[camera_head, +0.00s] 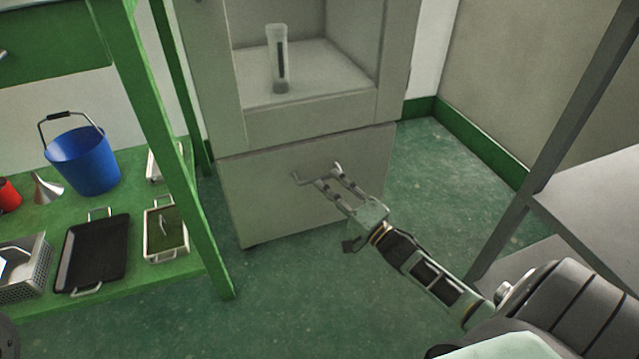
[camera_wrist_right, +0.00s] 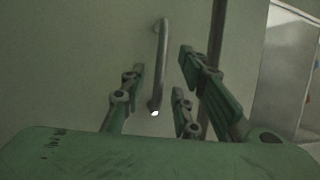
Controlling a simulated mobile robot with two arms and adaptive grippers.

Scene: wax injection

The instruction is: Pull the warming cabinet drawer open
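The warming cabinet is grey, with a closed drawer (camera_head: 260,195) below an open compartment in the head view. The drawer's front sits flush under the compartment. Its bar handle (camera_head: 300,179) is partly hidden by my right gripper (camera_head: 328,178). In the right wrist view the handle (camera_wrist_right: 160,65) stands between the spread fingers of my right gripper (camera_wrist_right: 162,80), with gaps on both sides. The fingers are open and hold nothing; I cannot tell whether any fingertip touches the drawer face. My left gripper is not in view.
A clear cylinder (camera_head: 278,60) stands in the compartment above. On the left, a green shelf (camera_head: 130,285) holds a blue bucket (camera_head: 83,160), a black tray (camera_head: 93,252) and smaller items. A grey shelf unit (camera_head: 595,195) stands on the right. The green floor before the drawer is clear.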

